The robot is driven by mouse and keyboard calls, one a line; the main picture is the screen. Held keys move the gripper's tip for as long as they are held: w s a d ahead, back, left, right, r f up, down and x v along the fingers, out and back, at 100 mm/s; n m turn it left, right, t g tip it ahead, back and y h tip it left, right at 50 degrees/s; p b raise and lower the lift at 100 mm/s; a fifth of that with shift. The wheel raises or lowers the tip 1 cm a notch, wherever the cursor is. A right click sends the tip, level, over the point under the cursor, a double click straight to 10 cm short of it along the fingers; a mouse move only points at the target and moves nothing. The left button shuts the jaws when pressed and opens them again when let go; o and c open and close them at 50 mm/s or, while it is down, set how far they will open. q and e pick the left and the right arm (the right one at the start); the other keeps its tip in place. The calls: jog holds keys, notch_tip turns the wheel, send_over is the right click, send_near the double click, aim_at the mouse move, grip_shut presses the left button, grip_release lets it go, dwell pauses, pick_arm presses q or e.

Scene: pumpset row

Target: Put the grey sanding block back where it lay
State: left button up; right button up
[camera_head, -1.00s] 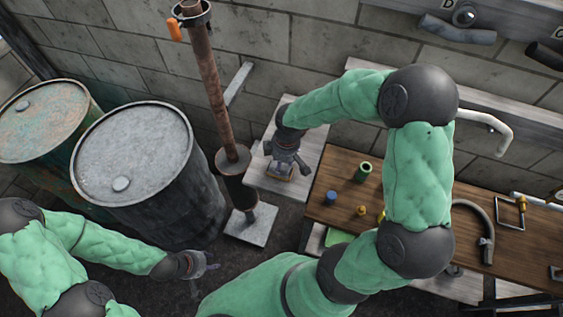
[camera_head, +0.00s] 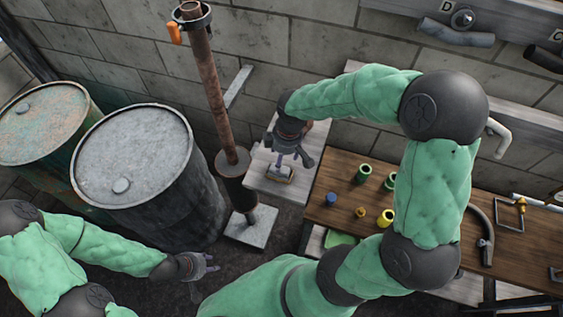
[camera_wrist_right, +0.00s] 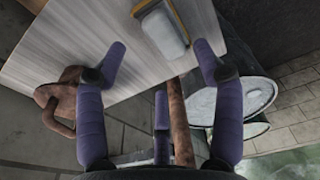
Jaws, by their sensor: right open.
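The grey sanding block (camera_head: 280,172), with a yellowish lower edge, lies on the pale wooden top (camera_head: 262,184) beside the rusty pipe. In the right wrist view the block (camera_wrist_right: 160,27) lies flat on the board, just beyond the fingertips and not between them.
A rusty upright pipe (camera_head: 211,90) with an orange-handled clamp stands left of the pale top. Two drums (camera_head: 134,152) stand further left. A brown bench (camera_head: 335,190) at right holds green, blue and yellow cylinders. A block wall is behind.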

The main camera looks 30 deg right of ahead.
aim_at(285, 167)
notch_tip(285, 167, up, 7)
jog(key=shift+s+d+f, duration=0.2)
jog(key=shift+s, duration=0.1)
dwell(0.5)
